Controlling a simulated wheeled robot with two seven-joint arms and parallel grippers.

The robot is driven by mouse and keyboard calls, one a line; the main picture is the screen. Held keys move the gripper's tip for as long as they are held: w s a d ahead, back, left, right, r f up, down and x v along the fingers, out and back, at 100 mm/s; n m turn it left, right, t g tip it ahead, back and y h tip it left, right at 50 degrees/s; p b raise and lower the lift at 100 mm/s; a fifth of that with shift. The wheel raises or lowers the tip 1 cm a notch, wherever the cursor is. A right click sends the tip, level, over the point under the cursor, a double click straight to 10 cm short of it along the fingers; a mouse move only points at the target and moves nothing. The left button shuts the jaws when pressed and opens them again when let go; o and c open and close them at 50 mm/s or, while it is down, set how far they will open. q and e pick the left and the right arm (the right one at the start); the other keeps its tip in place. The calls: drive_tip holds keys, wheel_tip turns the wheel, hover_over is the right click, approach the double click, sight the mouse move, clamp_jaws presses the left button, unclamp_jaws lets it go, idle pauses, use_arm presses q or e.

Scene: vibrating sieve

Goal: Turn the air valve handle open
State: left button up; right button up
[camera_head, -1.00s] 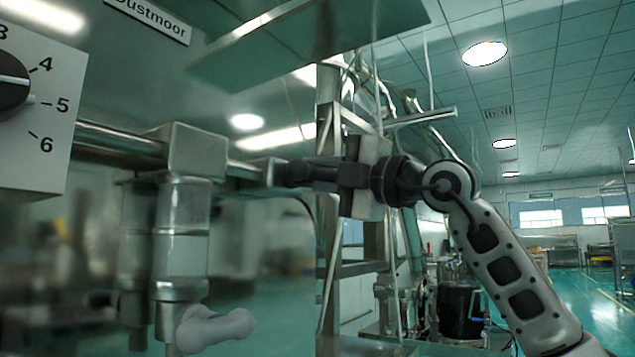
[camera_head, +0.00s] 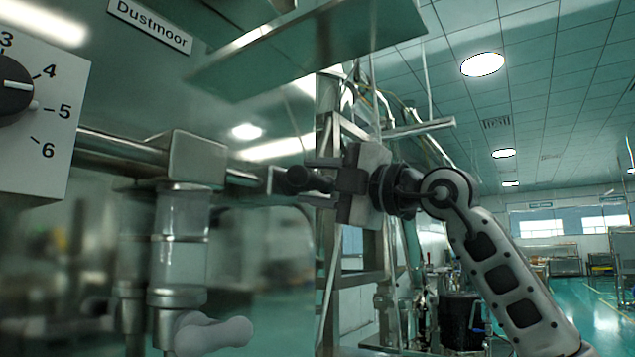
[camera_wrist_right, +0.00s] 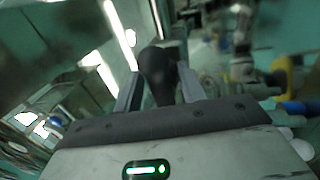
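My right gripper (camera_head: 318,181) is beside the pipe in the head view. A black handle with a rounded end (camera_head: 297,180) lies between its two grey fingers. In the right wrist view the same dark handle (camera_wrist_right: 157,75) sits between the fingertips of the right gripper (camera_wrist_right: 158,88). The fingers stand apart on either side of it, with a narrow gap visible, so the gripper looks open around it. Where the handle joins its valve is hidden. My left gripper is not in view.
A metal pipe (camera_head: 115,147) runs to a square fitting (camera_head: 195,157). Below it hangs a clear-sided cylinder (camera_head: 180,240) with a pale grey lever (camera_head: 212,333). A numbered dial box (camera_head: 45,95) is at the left. A metal frame (camera_head: 330,240) stands behind the gripper.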

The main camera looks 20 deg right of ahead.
use_arm(q)
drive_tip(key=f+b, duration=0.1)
drive_tip(key=b, duration=0.3)
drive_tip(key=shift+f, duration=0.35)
use_arm(e)
drive_tip(key=v, duration=1.6)
